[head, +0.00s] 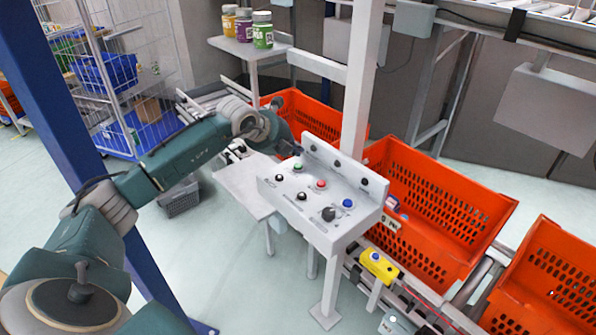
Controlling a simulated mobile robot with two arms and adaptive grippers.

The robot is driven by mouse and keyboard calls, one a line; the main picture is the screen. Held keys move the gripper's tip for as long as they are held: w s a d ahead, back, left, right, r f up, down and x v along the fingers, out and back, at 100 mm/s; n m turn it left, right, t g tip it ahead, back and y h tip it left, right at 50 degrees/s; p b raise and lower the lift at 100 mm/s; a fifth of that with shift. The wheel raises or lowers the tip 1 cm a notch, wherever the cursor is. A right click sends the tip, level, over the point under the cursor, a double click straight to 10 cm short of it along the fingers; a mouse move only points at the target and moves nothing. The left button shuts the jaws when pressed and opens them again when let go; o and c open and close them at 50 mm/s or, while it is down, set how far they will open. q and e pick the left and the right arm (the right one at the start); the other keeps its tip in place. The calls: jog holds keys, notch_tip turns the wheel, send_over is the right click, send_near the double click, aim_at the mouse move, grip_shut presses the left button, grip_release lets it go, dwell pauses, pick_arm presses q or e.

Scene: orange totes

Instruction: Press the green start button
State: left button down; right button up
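The green start button (298,167) sits on the sloped top of a white control panel (312,222), near its far left corner. A red button (321,184) and a blue button (348,203) lie in the same row to its right. Several dark knobs and buttons are on the panel too. My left arm reaches in from the left, and my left gripper (293,150) is just above and behind the green button in the picture. Its fingers are small and dark; whether they touch anything or are open is unclear. My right gripper is not in view.
Orange totes (446,181) stand on a conveyor behind and right of the panel. A white post (361,90) rises behind it. A yellow switch box (379,265) is below right. Jars (262,30) stand on a small shelf (245,47). A blue post (62,95) is at left.

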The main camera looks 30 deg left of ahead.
aim_at(298, 167)
pick_arm(q)
notch_tip(298, 167, down, 2)
jog(key=shift+f+b, duration=0.1)
jog(key=shift+b, duration=0.35)
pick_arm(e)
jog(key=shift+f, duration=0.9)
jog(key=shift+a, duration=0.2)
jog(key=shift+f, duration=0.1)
pick_arm(q)
jog(key=shift+f+b, duration=0.3)
jog(key=shift+b, duration=0.1)
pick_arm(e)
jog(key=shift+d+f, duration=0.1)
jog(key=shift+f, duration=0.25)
pick_arm(q)
jog(key=shift+f+b, duration=0.5)
jog(key=shift+f, duration=0.05)
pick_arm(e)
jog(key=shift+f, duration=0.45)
